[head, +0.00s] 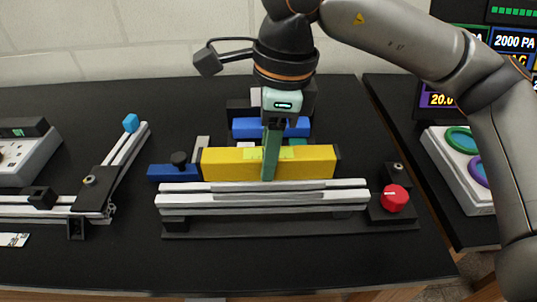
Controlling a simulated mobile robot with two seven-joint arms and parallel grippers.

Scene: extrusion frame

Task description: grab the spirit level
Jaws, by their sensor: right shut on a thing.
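The spirit level (310,163) is a long yellow bar with dark end caps and a pale green window near its middle. It lies level, just behind the silver extrusion rail (235,197) in the head view. My right gripper (270,158) comes down from above onto the middle of the level. Its near green finger lies across the level's front face, and it is shut on the level. The far finger is hidden behind the level. I cannot tell whether the level touches what is beneath it. My left gripper is not in view.
A red knob (395,198) stands at the rail's right end. A blue block (172,172) with a dark knob is left of the level. An angled extrusion frame (125,147) lies further left. Blue parts (248,127) stand behind. The front of the black table is clear.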

